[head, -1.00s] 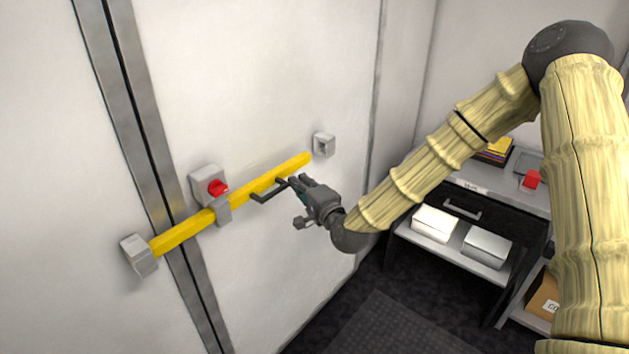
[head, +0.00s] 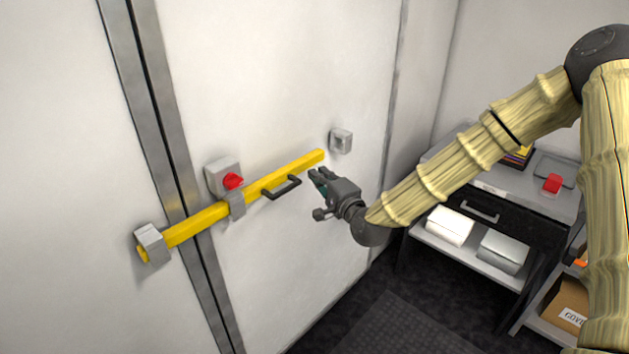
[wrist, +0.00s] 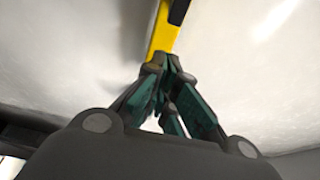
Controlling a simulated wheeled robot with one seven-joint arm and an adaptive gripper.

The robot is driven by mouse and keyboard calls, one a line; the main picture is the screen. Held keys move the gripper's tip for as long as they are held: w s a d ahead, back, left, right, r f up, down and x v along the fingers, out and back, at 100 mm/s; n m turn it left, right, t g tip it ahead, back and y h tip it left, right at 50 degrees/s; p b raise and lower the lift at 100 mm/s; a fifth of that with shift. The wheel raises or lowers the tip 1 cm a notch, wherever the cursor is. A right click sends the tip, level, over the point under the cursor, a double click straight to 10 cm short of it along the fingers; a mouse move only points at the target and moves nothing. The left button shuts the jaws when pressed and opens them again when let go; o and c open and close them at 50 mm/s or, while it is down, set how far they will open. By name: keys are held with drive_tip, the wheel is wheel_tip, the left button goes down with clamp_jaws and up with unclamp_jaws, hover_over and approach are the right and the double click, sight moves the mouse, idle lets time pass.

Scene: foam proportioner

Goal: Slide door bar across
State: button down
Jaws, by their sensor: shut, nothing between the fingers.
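The yellow door bar (head: 195,222) lies across the dark seam between the door panels. Its left end passes through the grey left bracket (head: 151,244) and pokes out slightly on the far side. Its right end stops short of the small grey bracket (head: 341,141) at right. A black handle (head: 281,188) sits on the bar's right half. My gripper (head: 318,178) is shut and empty, just right of the handle and apart from it. In the wrist view the closed fingertips (wrist: 168,66) are in front of part of the bar (wrist: 163,35).
A grey middle bracket (head: 237,205) guides the bar, with a red knob (head: 233,181) on a grey housing above it. At right stand a grey-topped bench (head: 480,180) with a drawer and a shelf with a cardboard box (head: 568,308). The floor before the door is clear.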

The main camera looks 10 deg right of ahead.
drive_tip(key=d+b+v, duration=0.1)
drive_tip(key=b+v, duration=0.2)
drive_tip(key=v, duration=0.6)
drive_tip(key=shift+s, duration=0.2)
drive_tip(key=shift+d, duration=0.15)
drive_tip(key=s+a+f+n+g+h, duration=0.1)
drive_tip(key=s+f+n+g, duration=0.15)
drive_tip(key=s+f, duration=0.45)
drive_tip(key=s+a+f+n+g, duration=0.1)
drive_tip(key=s+f+n+g, duration=0.15)
drive_tip(key=f, duration=0.85)
drive_tip(key=s+f+n+g+h, duration=0.1)
drive_tip(key=s+f+g, duration=0.25)
drive_tip(key=f, duration=0.55)
drive_tip(key=s+d+f+n+g+h, duration=0.1)
drive_tip(key=s+d+f+n+g, duration=0.1)
drive_tip(key=s+f, duration=0.3)
drive_tip(key=s+d+f+n+g+h, duration=0.1)
drive_tip(key=s+f, duration=0.5)
drive_tip(key=s, duration=0.7)
drive_tip(key=s+d+f+n+g+h, duration=0.1)
drive_tip(key=s+d+f+n+g, duration=0.3)
drive_tip(key=s, duration=0.6)
wheel_tip(320, 180, down, 2)
drive_tip(key=shift+f+n+g+h, duration=0.1)
drive_tip(key=shift+n+g+h, duration=0.3)
drive_tip(key=shift+g, duration=0.35)
